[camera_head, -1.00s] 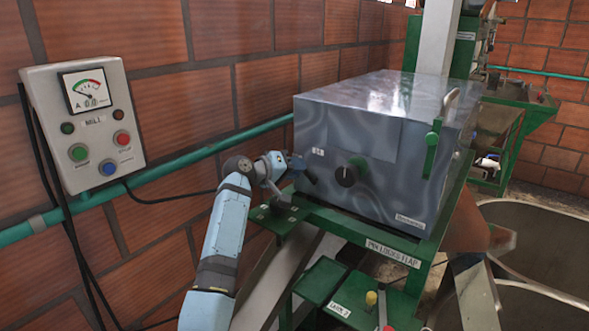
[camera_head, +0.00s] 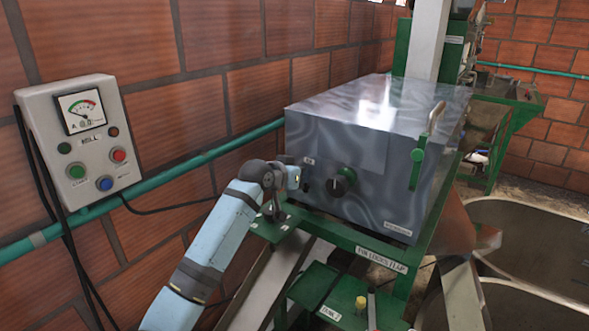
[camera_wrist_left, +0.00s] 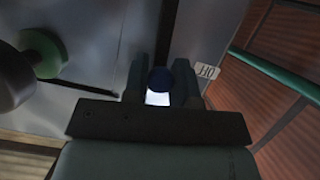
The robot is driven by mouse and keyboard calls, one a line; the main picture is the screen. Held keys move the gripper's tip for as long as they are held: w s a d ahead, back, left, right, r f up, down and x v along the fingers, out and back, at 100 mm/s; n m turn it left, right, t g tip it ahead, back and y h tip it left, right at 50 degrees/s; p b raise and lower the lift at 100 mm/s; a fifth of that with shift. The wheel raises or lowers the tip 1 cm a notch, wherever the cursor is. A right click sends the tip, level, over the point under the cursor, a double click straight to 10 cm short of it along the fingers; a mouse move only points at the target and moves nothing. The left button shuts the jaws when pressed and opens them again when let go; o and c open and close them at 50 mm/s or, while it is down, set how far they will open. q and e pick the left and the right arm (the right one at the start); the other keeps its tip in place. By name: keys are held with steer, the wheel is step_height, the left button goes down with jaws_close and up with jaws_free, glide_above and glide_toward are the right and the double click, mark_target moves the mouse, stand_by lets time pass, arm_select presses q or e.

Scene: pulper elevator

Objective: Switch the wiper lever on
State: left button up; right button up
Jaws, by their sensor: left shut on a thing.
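The grey metal box (camera_head: 380,200) has a small lever with a dark ball knob on the left part of its front; I take this as the wiper lever. In the left wrist view the dark ball (camera_wrist_left: 160,80) sits between the fingers, beside a white OFF label (camera_wrist_left: 206,71). My left gripper (camera_head: 305,183) is at the box's front face, left of the black and green dial (camera_head: 342,182), and is shut on this lever. The gripper hides most of the lever in the head view. My right gripper is not in view.
A green handle (camera_head: 416,168) stands on the box's right side. A green frame (camera_head: 350,247) carries the box. A wall control box (camera_head: 85,140) with a gauge and buttons and a green pipe (camera_head: 160,178) are at left. Metal bins (camera_head: 530,240) are at right.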

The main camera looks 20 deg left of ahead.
arm_select(q)
steer(key=shift+s+d+m+y, duration=0.1)
steer(key=shift+d+m+y, duration=0.2)
steer(key=shift+d+p, duration=0.1)
steer(key=shift+p, duration=0.3)
steer(key=shift+m, duration=0.3)
steer(key=o, duration=0.9)
steer(key=shift+d, duration=0.1)
steer(key=shift+s, duration=0.1)
